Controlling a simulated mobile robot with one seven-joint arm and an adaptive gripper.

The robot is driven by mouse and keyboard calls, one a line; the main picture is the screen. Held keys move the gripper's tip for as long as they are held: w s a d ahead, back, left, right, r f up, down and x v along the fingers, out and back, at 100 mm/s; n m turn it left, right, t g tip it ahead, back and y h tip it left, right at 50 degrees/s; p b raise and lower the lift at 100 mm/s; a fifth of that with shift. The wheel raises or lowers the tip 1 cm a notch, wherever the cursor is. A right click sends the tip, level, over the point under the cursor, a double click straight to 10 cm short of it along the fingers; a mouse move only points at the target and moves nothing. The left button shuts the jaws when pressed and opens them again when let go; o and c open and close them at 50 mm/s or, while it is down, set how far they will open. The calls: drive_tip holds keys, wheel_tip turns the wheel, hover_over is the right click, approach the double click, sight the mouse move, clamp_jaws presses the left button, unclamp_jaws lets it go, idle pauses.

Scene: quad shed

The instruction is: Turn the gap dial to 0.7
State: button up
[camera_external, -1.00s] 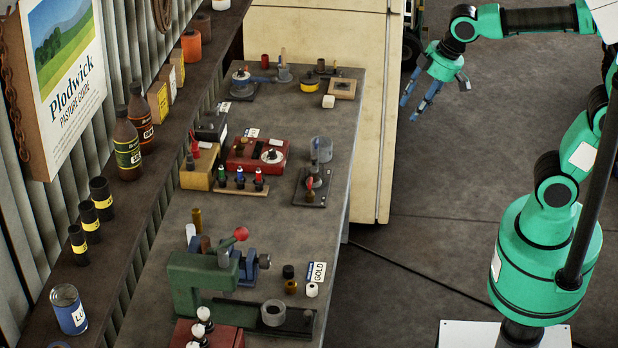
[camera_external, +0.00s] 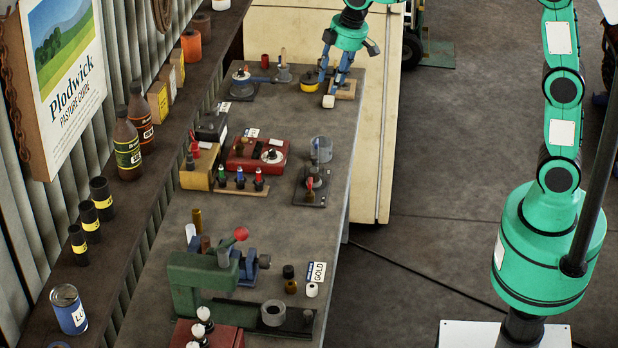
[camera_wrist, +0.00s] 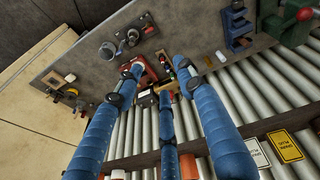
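Several dial-like fittings stand on the grey bench (camera_external: 270,225). A red box (camera_external: 245,160) carries a pale round dial (camera_external: 272,156). A dark plate with a knob and red pointer (camera_external: 312,184) lies to its right. Another dark base with a round dial (camera_external: 243,82) is at the far end. I cannot read a label or scale that tells which is the gap dial. My gripper (camera_external: 327,90) has blue fingers and hangs over the bench's far right corner, by a small white block.
A green press-like tool (camera_external: 200,280) with a red ball handle stands at the near end. Bottles (camera_external: 127,145), cans and boxes line the shelf on the left. A yellow block (camera_external: 198,175) and a rack of small coloured pegs (camera_external: 240,184) sit mid-bench. The floor to the right is mostly clear.

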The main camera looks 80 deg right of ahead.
drive_tip(key=w+d+f+p, duration=0.2)
drive_tip(key=w+d+f, duration=0.3)
drive_tip(key=w, duration=0.4)
drive_tip(key=n+g+p, duration=0.3)
drive_tip(key=p, duration=0.3)
hover_over(271, 149)
wheel_tip(271, 149, down, 22)
drive_tip(key=shift+a, duration=0.15)
drive_tip(key=shift+s+f, duration=0.1)
drive_tip(key=shift+f+p, duration=0.95)
drive_tip(key=shift+f, duration=5.8)
clamp_jaws()
